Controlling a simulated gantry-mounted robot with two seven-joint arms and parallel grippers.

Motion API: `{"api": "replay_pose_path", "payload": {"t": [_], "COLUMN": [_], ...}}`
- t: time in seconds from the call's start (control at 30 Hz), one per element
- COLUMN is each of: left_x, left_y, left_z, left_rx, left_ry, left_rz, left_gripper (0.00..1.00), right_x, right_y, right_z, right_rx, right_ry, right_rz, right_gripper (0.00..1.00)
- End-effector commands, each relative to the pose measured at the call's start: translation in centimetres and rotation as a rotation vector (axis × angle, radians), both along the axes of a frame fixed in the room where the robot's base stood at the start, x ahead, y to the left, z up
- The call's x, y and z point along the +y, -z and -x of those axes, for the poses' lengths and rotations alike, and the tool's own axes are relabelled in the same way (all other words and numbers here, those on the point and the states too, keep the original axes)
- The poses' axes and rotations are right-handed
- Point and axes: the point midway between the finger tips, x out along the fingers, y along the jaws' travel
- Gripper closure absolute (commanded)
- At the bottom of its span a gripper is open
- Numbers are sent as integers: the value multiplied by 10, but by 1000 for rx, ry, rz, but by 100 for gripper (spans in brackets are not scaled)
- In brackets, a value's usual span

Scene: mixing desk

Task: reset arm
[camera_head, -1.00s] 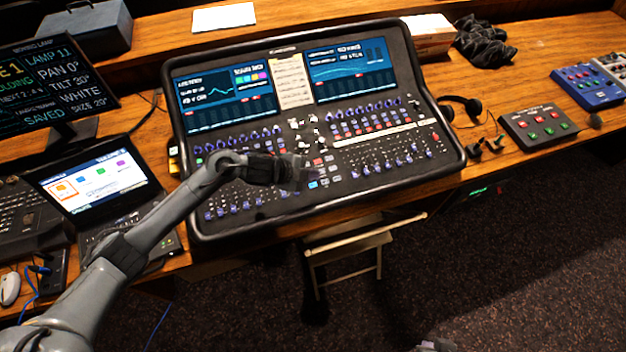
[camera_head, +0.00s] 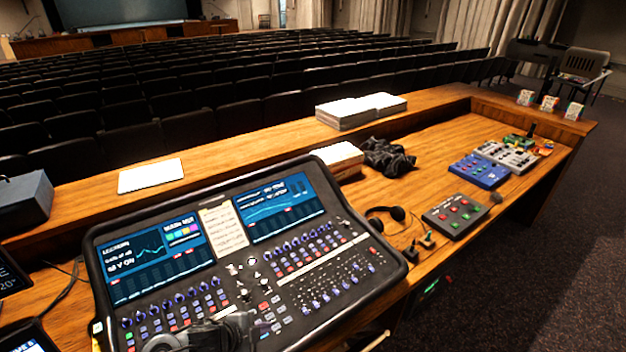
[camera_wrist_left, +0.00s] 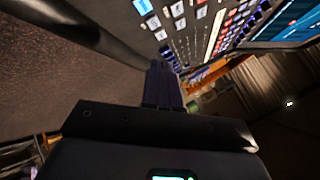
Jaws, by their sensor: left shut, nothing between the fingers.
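My left gripper (camera_head: 238,330) is at the bottom edge of the head view, in front of the lower middle of the mixing desk (camera_head: 160,297). Only a small part of the arm shows there. In the left wrist view the gripper's fingers (camera_wrist_left: 162,85) are together with nothing between them. The desk's buttons and a screen (camera_wrist_left: 287,20) lie beyond them at the top of that view. I cannot tell from these frames whether the fingers touch the desk. My right gripper is not in view.
Headphones (camera_head: 385,220), a button box (camera_head: 455,214), a blue box (camera_head: 478,171) and a dark cloth (camera_head: 388,157) lie right of the desk. A paper stack (camera_head: 338,158) stands behind it. A grey case (camera_head: 22,200) is at the left. Seat rows fill the background.

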Motion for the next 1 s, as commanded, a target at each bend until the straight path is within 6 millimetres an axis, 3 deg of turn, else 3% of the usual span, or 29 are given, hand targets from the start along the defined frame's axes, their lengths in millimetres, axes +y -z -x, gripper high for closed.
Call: {"api": "replay_pose_path", "payload": {"t": [0.13,0.27,0.5,0.8,0.9,1.0], "left_x": [-26,-33,1,43,52,51], "left_y": [10,12,11,5,-8,-33], "left_z": [34,77,176,284,312,307], "left_rx": [22,81,305,579,650,639], "left_ry": [-124,-334,-785,-1171,-1264,-1253], "left_rz": [48,110,205,252,262,259], "left_gripper": [100,100,100,100,100,100], "right_x": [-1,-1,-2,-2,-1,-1], "right_y": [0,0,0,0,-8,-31], "right_z": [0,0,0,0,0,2], "right_rx": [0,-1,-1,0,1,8], "right_ry": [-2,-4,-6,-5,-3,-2], "right_rz": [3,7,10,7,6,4], "right_gripper": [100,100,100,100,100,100]}}
